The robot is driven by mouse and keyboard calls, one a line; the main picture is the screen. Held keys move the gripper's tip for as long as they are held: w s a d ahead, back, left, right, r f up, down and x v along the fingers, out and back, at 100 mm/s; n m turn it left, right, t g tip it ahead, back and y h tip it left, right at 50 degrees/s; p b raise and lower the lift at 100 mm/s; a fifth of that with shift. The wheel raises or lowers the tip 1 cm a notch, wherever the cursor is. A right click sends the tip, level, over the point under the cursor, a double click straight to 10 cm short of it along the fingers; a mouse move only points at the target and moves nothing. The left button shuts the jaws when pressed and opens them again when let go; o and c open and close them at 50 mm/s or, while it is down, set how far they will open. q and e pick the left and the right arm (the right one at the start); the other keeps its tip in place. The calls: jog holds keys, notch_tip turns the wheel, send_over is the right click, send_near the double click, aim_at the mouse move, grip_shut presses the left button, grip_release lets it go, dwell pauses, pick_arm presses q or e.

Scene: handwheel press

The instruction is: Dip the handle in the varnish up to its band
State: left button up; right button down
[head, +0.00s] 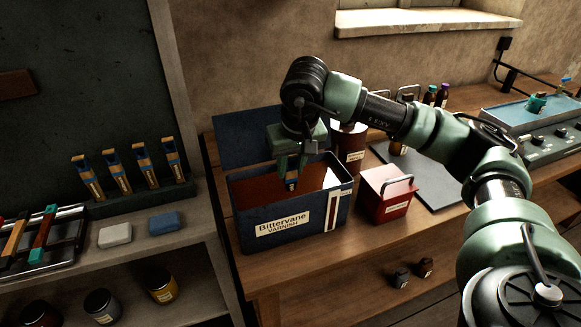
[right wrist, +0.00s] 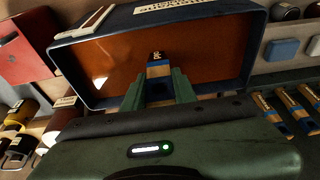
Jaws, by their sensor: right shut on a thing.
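My right gripper (head: 291,168) points down over the open blue varnish tin (head: 338,215), labelled "Bittervane Varnish". It is shut on a wooden handle (head: 292,183) with blue and dark markings. In the right wrist view the handle (right wrist: 158,70) sticks out between the two green fingers (right wrist: 159,92), its dark end toward the brown varnish (right wrist: 205,58). The handle's lower end is within the tin's opening. I cannot tell whether it touches the varnish. My left gripper is not in view.
Several similar handles (head: 142,163) stand in a rack at the left. The tin's raised lid (head: 245,137) is behind it. A red box (head: 387,194) and a dark red can (head: 349,141) stand right of the tin. A grey block (head: 115,235) and blue block (head: 164,223) lie on the shelf.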

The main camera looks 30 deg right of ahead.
jog(key=shift+r+p, duration=3.95)
jog(key=shift+r, duration=2.05)
dwell(1.6)
